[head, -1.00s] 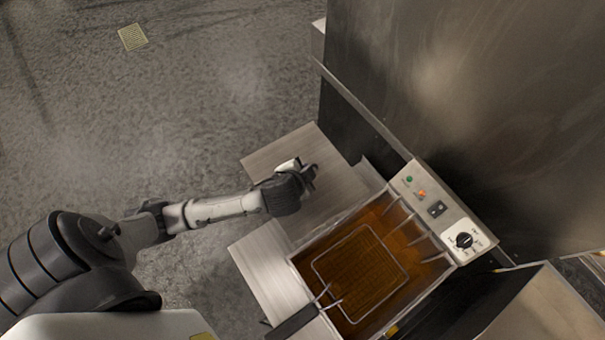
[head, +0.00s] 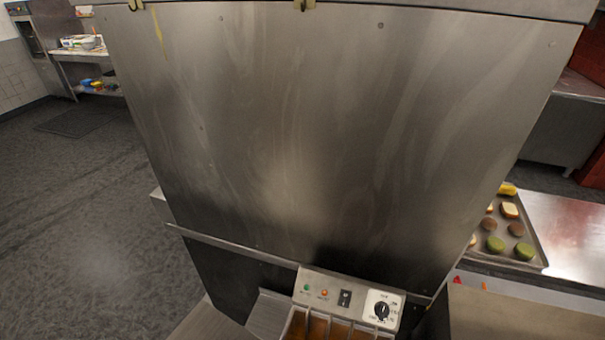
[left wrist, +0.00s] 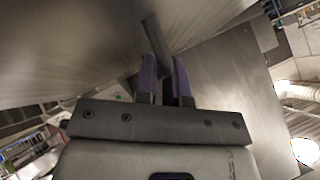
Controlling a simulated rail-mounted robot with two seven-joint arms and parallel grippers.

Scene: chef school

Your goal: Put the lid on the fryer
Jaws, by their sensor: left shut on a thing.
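The fryer (head: 340,290) is at the bottom of the head view, cut off by the picture edge. Its control panel, some amber oil and the upper part of the basket wires show. In the left wrist view my left gripper (left wrist: 164,72) is shut on a dark grey bar (left wrist: 153,33), which looks like the lid's handle. A broad brushed-metal surface (left wrist: 70,45) lies behind the bar; I cannot tell whether it is the lid. The left gripper is out of the head view, so its place over the fryer cannot be judged. My right gripper is not in view.
A tall stainless steel panel (head: 330,140) stands behind the fryer. A tray (head: 540,257) with bread and patties lies at the right. Open floor (head: 70,200) spreads at the left, with a shelf table (head: 85,55) far back.

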